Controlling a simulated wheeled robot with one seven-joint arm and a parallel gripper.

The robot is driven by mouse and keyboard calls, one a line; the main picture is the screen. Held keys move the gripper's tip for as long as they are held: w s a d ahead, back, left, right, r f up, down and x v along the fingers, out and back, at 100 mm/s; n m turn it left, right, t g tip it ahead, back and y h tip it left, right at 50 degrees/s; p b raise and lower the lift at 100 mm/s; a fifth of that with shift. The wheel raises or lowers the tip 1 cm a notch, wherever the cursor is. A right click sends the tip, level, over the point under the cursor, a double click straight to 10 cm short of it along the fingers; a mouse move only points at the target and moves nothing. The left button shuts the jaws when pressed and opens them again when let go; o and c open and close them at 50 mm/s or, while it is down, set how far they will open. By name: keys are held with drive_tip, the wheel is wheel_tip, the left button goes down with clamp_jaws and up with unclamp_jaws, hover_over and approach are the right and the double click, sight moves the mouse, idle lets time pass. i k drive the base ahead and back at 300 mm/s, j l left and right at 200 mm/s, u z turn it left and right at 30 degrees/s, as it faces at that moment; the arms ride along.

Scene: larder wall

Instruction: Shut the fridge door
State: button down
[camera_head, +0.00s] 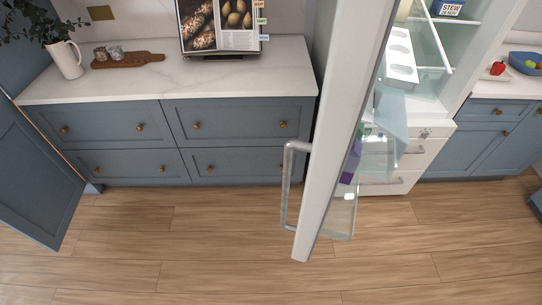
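The white fridge door (335,140) stands wide open and points out toward me, seen almost edge-on. Its long grey bar handle (287,186) is on the door's left side. The inner side has clear door shelves (341,215) holding a few items, one of them purple. The fridge body (432,106) is to the right of the door, with its lit inside, shelves and lower drawers showing. My gripper is not in view.
Blue drawer cabinets (190,140) with a white counter (170,80) stand left of the fridge. A blue cabinet door (38,175) stands open at far left. More cabinets (490,140) are at right. The wooden floor (200,250) in front is clear.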

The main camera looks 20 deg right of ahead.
sight(364, 32)
drive_tip(key=i+j+u, duration=0.15)
drive_tip(key=u, duration=0.25)
drive_tip(key=i+u, duration=1.25)
drive_tip(key=i, duration=1)
drive_tip(key=i+u, duration=0.1)
drive_tip(key=i, duration=0.65)
drive_tip(key=i+z, duration=0.1)
drive_tip(key=z, duration=0.35)
drive_tip(key=i+j+z, duration=0.1)
drive_tip(key=z, duration=0.8)
drive_tip(key=j+z, duration=0.1)
drive_tip(key=z, duration=0.35)
drive_tip(key=j+z, duration=0.1)
drive_tip(key=z, duration=0.4)
drive_tip(key=j+z, duration=0.1)
drive_tip(key=z, duration=0.85)
drive_tip(key=j+z, duration=0.15)
drive_tip(key=z, duration=1.3)
drive_tip(key=k+j, duration=0.05)
